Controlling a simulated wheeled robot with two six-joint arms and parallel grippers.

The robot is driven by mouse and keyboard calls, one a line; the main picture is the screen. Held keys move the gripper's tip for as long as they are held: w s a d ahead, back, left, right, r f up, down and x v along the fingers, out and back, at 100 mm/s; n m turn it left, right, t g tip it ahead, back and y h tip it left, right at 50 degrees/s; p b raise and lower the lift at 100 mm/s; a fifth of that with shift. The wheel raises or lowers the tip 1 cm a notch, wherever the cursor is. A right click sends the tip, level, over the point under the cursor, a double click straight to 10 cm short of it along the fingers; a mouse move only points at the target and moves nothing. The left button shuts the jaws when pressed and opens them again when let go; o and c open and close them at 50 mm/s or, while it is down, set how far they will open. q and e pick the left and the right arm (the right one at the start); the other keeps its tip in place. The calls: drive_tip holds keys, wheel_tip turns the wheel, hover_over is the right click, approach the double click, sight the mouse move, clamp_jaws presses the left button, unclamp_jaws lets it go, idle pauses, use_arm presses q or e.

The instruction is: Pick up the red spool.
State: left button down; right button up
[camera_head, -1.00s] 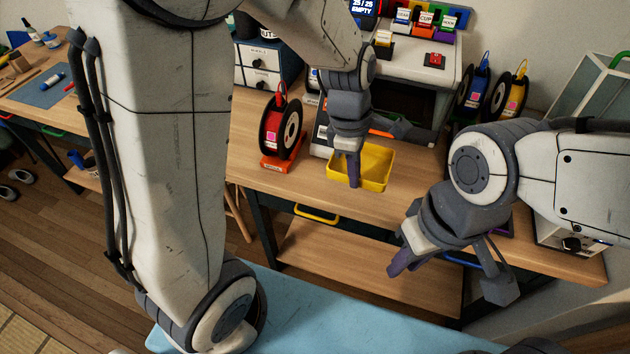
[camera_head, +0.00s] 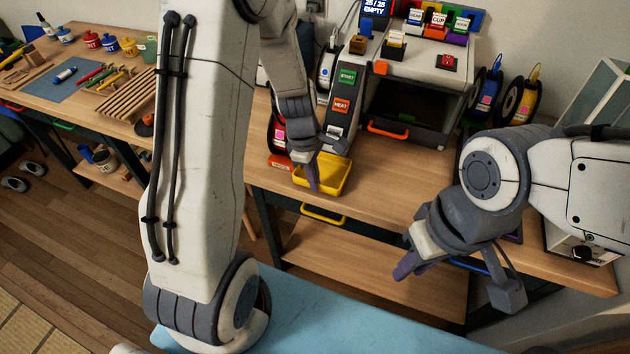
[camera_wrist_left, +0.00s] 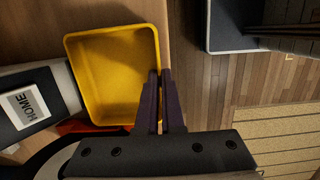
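The red spool (camera_head: 271,132) stands on its red-orange base (camera_head: 280,162) on the table, left of the printer. My left arm and gripper hide most of it in the head view. In the left wrist view a dark round rim, likely the spool's, shows at the lower left, with a strip of red base (camera_wrist_left: 88,127). My left gripper (camera_head: 313,184) points down at the yellow tray; its purple fingers (camera_wrist_left: 160,74) are close together at the tray's edge with nothing seen between them.
The yellow tray (camera_head: 343,180) is empty and sits close beside the spool's base. The printer (camera_head: 425,75) with its orange handle (camera_head: 388,129) stands behind. Blue (camera_head: 487,95) and yellow (camera_head: 518,102) spools stand at right. Bare tabletop (camera_head: 400,180) lies right of the tray.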

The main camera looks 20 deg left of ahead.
use_arm(q)
drive_tip(key=shift+f, duration=0.25)
drive_tip(key=shift+f, duration=0.2)
drive_tip(key=c, duration=1.1)
unclamp_jaws()
drive_tip(key=shift+o, duration=0.2)
drive_tip(key=shift+r, duration=0.1)
